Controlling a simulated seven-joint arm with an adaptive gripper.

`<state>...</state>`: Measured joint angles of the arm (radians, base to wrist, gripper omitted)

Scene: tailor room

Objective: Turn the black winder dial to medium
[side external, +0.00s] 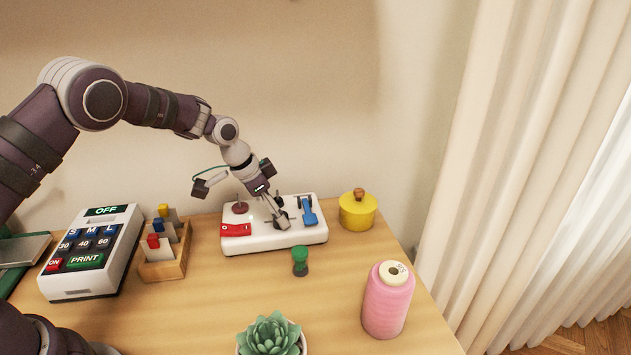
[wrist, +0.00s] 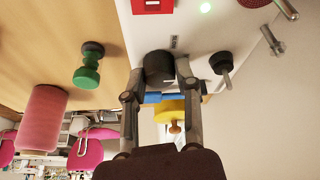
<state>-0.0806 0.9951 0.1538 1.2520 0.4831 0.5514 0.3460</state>
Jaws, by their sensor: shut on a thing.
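The black winder dial (wrist: 158,66) sits on top of the white winder (side external: 313,237). My gripper (side external: 275,216) reaches down onto the winder from above. In the wrist view my gripper (wrist: 160,72) has one finger on each side of the dial and is shut on it. In the side view the fingers partly hide the dial. The winder also has a red block (side external: 236,230), a blue lever (side external: 308,212) and a dark red disc on a pin (side external: 240,207).
A yellow pot (side external: 357,213) stands close to the winder's right. A green and black spool (side external: 300,262) stands just in front. A pink thread cone (side external: 388,305), a succulent (side external: 269,335), a wooden card box (side external: 164,262) and a button machine (side external: 92,252) stand around.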

